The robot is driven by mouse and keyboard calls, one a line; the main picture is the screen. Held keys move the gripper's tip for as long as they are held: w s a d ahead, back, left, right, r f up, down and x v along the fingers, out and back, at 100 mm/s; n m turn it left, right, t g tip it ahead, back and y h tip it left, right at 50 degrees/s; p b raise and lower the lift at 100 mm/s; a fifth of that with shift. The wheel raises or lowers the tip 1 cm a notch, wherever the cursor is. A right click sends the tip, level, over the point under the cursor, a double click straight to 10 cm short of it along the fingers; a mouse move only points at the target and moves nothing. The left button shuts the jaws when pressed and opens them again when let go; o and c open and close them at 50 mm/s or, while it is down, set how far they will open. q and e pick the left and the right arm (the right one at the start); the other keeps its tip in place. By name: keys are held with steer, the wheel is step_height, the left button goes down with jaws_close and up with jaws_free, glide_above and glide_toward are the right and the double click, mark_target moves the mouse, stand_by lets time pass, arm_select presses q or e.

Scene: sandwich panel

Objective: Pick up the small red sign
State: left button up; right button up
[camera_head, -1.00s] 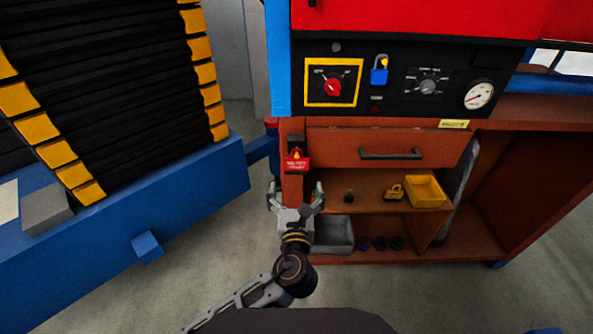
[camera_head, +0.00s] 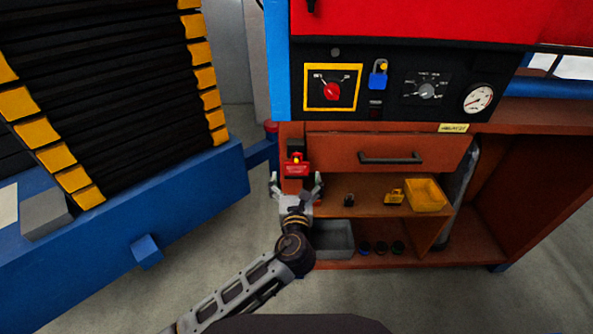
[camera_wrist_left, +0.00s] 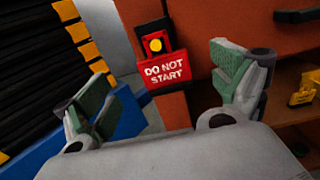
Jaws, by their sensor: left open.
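The small red sign (camera_head: 297,168) hangs on the left front post of the brown cabinet, below the black control panel. In the left wrist view the red sign (camera_wrist_left: 167,72) reads "DO NOT START" and has a yellow round spot above its text, in a dark holder. My left gripper (camera_head: 297,186) is open and empty just below the sign in the head view. In the left wrist view my left gripper (camera_wrist_left: 172,92) has its two green-padded fingers spread wide, one on each side of the sign, apart from it. My right gripper is not in view.
A drawer with a dark handle (camera_head: 391,158) is right of the sign. The shelf below holds a yellow bin (camera_head: 426,195), a yellow padlock (camera_head: 394,197) and a small black padlock (camera_head: 349,200). A grey tray (camera_head: 334,239) sits lower. A blue machine frame (camera_head: 200,185) stands left.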

mark_target(296, 166)
arm_select(q)
steer(key=w, duration=0.3)
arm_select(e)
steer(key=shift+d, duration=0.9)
arm_select(q)
steer(key=shift+s, duration=0.1)
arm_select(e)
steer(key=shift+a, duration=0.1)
